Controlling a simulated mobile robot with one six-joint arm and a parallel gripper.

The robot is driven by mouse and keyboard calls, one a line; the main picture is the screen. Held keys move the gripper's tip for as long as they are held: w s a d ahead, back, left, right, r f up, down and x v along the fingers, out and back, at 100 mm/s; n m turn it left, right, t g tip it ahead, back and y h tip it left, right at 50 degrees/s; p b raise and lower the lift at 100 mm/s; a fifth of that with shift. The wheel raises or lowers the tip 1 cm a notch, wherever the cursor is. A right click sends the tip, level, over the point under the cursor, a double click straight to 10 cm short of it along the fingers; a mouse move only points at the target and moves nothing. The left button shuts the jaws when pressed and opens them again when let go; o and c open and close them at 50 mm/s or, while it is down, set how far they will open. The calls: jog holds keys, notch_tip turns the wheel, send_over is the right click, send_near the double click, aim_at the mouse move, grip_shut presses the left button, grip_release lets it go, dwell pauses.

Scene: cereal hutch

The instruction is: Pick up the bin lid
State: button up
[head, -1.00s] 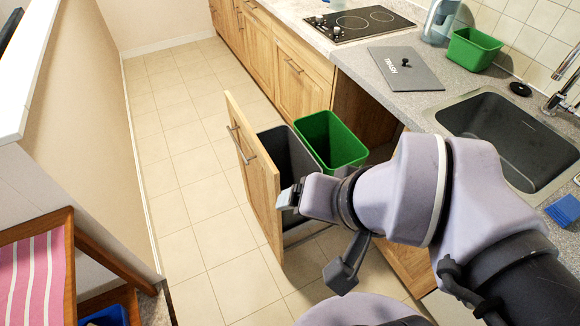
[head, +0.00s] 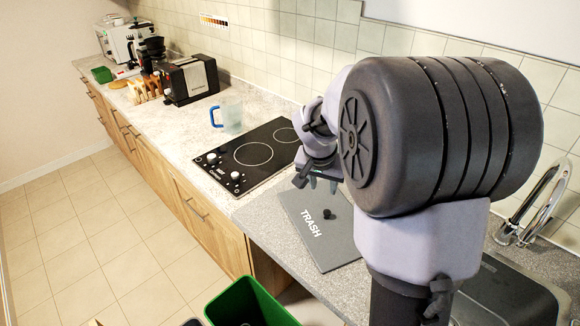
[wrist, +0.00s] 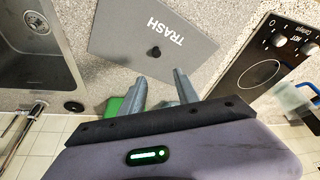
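The bin lid (head: 340,244) is a flat grey plate with "TRASH" printed on it and a small black knob (head: 328,214). It lies flat on the grey counter, and also shows in the wrist view (wrist: 125,40), with its knob (wrist: 154,52) near the lid's middle. My gripper (head: 321,184) is above the counter at the lid's far side in the head view. In the wrist view my gripper (wrist: 160,85) has its two fingers apart with nothing between them; the knob lies beyond the fingertips. My arm hides part of the counter behind.
A black cooktop (head: 255,155) lies beside the lid, with a blue-handled jug (head: 230,115) behind it. The sink (wrist: 40,45) is on the lid's other side. A green tub (wrist: 113,106) is partly behind my fingers. A green bin (head: 240,304) stands below the counter.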

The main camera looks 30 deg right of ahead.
jog(key=b, duration=0.4)
send_over(327, 212)
jog(key=s+a, duration=0.2)
notch_tip(327, 212, down, 10)
jog(key=shift+w+a+f, duration=0.15)
jog(key=shift+f, duration=0.05)
jog(key=b+x, duration=0.1)
jog(key=x, duration=0.5)
jog(key=shift+r+b, duration=0.1)
jog(key=shift+b, duration=0.2)
jog(key=shift+d, duration=0.25)
jog(key=shift+c, duration=0.9)
grip_shut()
